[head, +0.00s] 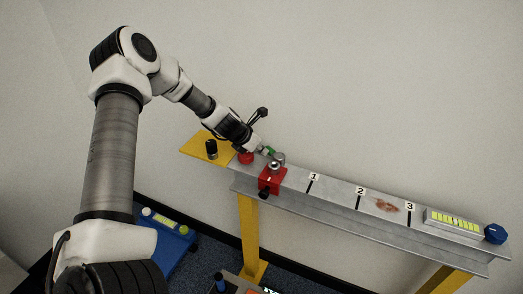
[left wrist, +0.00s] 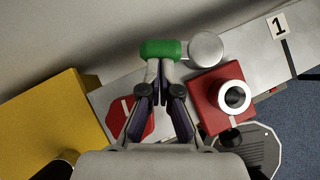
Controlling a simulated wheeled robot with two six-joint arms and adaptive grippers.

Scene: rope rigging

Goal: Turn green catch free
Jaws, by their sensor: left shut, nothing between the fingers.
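The green catch (left wrist: 158,50) is a short rounded green bar in the left wrist view, lying level just beyond my fingertips. A grey round knob (left wrist: 206,49) sits close to its right end. In the head view only a small bit of the green catch (head: 271,150) shows beside my left gripper (head: 263,150). My left gripper (left wrist: 161,66) is shut and empty, its tips right at the catch's near side. I cannot tell whether they touch. My right gripper is not in view.
A red block (left wrist: 222,100) with a white-ringed post stands right of the fingers. A red flat part (left wrist: 133,119) lies left under them. A yellow plate (head: 198,150) with a black knob is at the beam's left end. The grey beam (head: 335,190) runs right past numbered marks.

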